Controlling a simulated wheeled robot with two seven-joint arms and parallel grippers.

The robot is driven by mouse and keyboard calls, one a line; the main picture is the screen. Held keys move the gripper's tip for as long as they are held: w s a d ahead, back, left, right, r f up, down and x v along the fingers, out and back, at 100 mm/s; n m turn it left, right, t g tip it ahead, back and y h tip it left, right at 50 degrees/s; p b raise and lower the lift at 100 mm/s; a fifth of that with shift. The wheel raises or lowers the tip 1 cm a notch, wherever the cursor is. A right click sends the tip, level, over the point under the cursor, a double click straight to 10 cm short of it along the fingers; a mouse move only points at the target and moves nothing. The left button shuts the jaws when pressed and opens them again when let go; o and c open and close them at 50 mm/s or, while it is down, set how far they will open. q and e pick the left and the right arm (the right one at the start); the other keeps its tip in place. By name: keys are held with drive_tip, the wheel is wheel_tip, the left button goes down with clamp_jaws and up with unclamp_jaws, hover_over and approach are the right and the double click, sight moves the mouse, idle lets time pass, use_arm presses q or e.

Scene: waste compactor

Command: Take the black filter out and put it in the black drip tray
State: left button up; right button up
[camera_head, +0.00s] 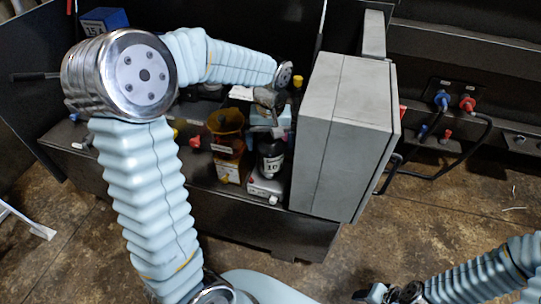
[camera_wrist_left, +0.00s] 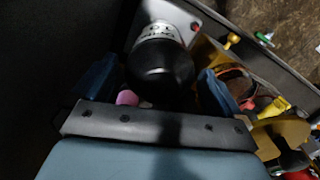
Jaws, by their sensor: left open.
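The black filter (camera_head: 272,164) stands upright with a white label on its side, on a light grey mount (camera_head: 264,186) left of the large grey box. In the left wrist view the filter's rounded black end (camera_wrist_left: 160,68) shows between the two blue fingers. My left gripper (camera_head: 271,131) is open at the filter, with one finger on each side in the left wrist view (camera_wrist_left: 158,88). I cannot tell whether the fingers touch it. My right gripper (camera_head: 388,293) is low at the bottom right, away from the filter; its jaws are unclear. I cannot make out the black drip tray.
The large grey box (camera_head: 345,130) stands close to the right of the filter. An amber funnel-shaped part (camera_head: 226,123) is close on the left. A blue labelled box (camera_head: 104,20) is at the back left. Hoses with blue and red fittings (camera_head: 467,103) are at the right.

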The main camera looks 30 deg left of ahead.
use_arm(q)
drive_tip(key=m, duration=0.2)
drive_tip(key=shift+r+m+p, duration=0.1)
drive_tip(key=shift+m+p, duration=0.2)
drive_tip(key=shift+m, duration=1.2)
drive_tip(key=m+p, duration=0.1)
drive_tip(key=m, duration=1.4)
drive_tip(key=shift+m, duration=0.3)
drive_tip(key=c, duration=1.1)
drive_tip(key=n, duration=0.4)
drive_tip(key=shift+b, duration=0.3)
drive_tip(key=shift+n, duration=0.6)
